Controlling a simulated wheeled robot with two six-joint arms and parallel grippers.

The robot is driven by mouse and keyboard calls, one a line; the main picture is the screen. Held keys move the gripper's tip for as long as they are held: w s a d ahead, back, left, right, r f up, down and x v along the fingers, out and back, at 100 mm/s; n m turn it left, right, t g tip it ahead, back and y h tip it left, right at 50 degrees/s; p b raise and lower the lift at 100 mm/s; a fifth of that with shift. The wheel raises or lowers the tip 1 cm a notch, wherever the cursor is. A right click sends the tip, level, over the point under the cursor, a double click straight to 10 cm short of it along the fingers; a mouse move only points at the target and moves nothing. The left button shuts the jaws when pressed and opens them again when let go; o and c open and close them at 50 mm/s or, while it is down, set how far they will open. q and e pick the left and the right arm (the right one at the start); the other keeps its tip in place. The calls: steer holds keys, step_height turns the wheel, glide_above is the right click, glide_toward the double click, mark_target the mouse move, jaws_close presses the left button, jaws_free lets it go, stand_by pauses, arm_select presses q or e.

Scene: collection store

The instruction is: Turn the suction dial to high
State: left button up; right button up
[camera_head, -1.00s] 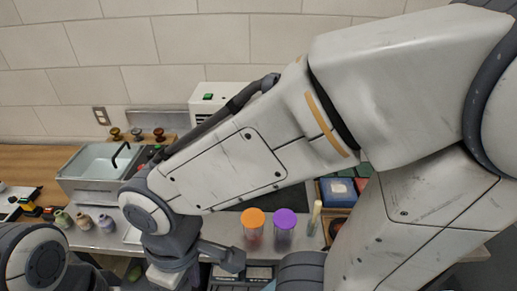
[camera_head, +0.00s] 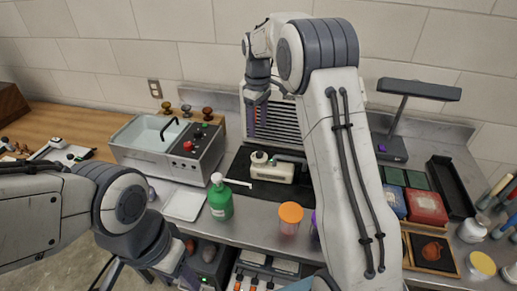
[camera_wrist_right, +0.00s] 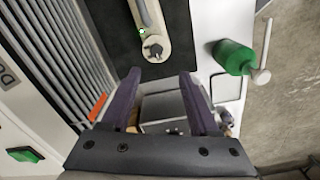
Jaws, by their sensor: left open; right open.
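A small cream unit (camera_head: 270,171) lies on a black mat (camera_head: 246,190), with a round top at its left end. In the right wrist view the cream unit (camera_wrist_right: 150,22) has a small dark knob (camera_wrist_right: 155,48) at its near end. I cannot tell for sure if this knob is the suction dial; no high mark is readable. My right gripper (camera_head: 255,120) is open and empty, pointing down in front of the vented housing, above and apart from the cream unit. Its two purple fingers (camera_wrist_right: 160,88) are spread. My left arm comes in at lower left; its fingers do not show.
A grey sink unit (camera_head: 140,155) with a red button and dark knobs stands left. The vented housing (camera_head: 283,122) is behind my right gripper. A lamp (camera_head: 400,110) stands right.

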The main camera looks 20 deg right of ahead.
mark_target(259, 153)
steer(key=f, duration=0.3)
steer(key=f+p, duration=0.1)
steer(key=f, duration=0.3)
steer(key=f+p, duration=0.1)
steer(key=f, duration=0.2)
steer(key=shift+w+d+f, duration=0.15)
steer(key=shift+d+f, duration=0.15)
steer(key=shift+f, duration=0.05)
jaws_close()
